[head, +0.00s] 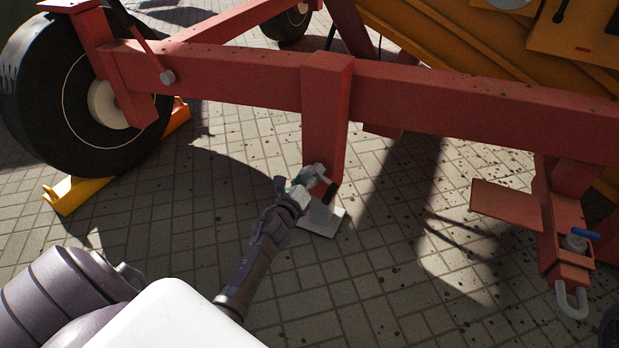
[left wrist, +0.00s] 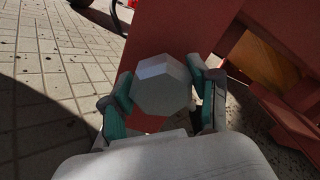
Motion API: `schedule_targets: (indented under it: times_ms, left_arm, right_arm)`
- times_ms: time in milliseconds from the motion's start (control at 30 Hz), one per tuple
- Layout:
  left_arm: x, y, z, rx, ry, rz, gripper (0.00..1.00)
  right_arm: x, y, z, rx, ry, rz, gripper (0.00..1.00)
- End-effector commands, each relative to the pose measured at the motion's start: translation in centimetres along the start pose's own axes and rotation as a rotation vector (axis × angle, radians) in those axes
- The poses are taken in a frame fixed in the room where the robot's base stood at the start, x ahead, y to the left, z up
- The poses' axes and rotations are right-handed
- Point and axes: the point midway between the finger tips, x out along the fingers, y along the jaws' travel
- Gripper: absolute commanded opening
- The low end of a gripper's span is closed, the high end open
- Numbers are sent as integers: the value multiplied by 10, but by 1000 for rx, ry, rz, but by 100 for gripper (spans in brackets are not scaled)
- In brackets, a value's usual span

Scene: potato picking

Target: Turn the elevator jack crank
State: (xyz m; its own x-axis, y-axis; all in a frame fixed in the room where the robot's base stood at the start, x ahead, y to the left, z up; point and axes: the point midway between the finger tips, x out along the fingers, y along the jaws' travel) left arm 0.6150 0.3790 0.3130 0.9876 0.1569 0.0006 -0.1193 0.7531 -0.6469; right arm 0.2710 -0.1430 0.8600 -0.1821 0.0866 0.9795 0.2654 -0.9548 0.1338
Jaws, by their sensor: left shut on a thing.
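The red jack leg (head: 325,120) hangs from the red frame beam. Its pale foot plate (head: 321,218) is at the paving. The jack crank is low on the leg, and its dark handle (head: 329,192) points down to the right. My left gripper (head: 306,181) reaches in from the lower left and is at the crank. In the left wrist view, my left gripper (left wrist: 164,100) has its teal-padded fingers on both sides of the crank's pale octagonal hub (left wrist: 162,84). The handle is not clearly seen there. My right gripper is not in view.
A large black wheel (head: 45,140) stands at the left with a yellow chock (head: 65,195) by it. A long red beam (head: 450,95) crosses above my gripper. A red hitch part with a blue lever (head: 585,234) is at the right. The paving in front is clear.

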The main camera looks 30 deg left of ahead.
Motion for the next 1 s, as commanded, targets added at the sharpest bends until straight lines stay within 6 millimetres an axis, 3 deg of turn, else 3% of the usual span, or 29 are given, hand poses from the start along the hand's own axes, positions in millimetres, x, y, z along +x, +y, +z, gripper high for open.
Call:
schedule_targets:
  times_ms: [300,800,833,1000]
  left_arm:
    - [0,0,-2,112,3,0,0]
    - [0,0,-2,128,3,1,0]
    - [0,0,-2,128,3,0,62]
    - [0,0,-1,128,2,0,87]
  right_arm:
    - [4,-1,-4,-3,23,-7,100]
    - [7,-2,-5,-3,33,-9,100]
    - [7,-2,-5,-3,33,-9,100]
    - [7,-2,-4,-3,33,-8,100]
